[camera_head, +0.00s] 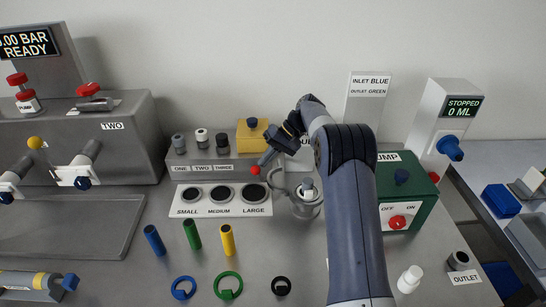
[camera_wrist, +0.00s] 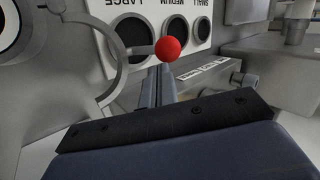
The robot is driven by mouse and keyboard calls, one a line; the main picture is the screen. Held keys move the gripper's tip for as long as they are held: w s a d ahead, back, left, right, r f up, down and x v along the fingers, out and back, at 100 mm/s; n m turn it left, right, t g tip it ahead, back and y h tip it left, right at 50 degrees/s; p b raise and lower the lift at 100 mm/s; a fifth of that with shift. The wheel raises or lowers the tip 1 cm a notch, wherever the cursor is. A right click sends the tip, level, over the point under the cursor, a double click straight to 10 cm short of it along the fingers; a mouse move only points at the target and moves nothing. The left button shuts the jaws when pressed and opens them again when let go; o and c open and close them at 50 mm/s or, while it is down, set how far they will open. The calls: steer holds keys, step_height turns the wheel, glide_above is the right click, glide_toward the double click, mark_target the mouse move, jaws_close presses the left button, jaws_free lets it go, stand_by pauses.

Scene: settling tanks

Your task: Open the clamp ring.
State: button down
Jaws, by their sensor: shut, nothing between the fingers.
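The clamp ring (camera_head: 279,184) is a thin grey curved band beside a round grey housing (camera_head: 305,206) in the middle of the table. In the wrist view the ring (camera_wrist: 122,66) arcs on the left, with a gap between it and the housing wall. A short arm joins it to a red ball knob (camera_head: 256,170), which shows near the top centre of the wrist view (camera_wrist: 168,47). My gripper (camera_head: 264,161) is shut and empty, its fingertips right at the knob in the wrist view (camera_wrist: 160,70). I cannot tell whether they touch it.
A white board with SMALL, MEDIUM and LARGE holes (camera_head: 221,198) lies just left of the ring. A green pump box (camera_head: 408,190) stands to the right. A yellow block (camera_head: 252,136) stands behind.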

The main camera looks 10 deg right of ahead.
steer(key=shift+s+a, duration=0.45)
steer(key=shift+a, duration=0.2)
stand_by(0.3)
steer(key=v, duration=1.1)
steer(key=shift+b, duration=0.45)
steer(key=shift+f, duration=0.1)
steer(key=w+x, duration=0.1)
steer(key=x, duration=0.6)
steer(key=d+f+m, duration=0.1)
steer(key=d+f+t, duration=0.1)
steer(key=d, duration=0.1)
steer(key=w+d+m, duration=0.1)
steer(key=shift+d+f+m+t+p, duration=0.3)
steer(key=shift+f+t, duration=0.1)
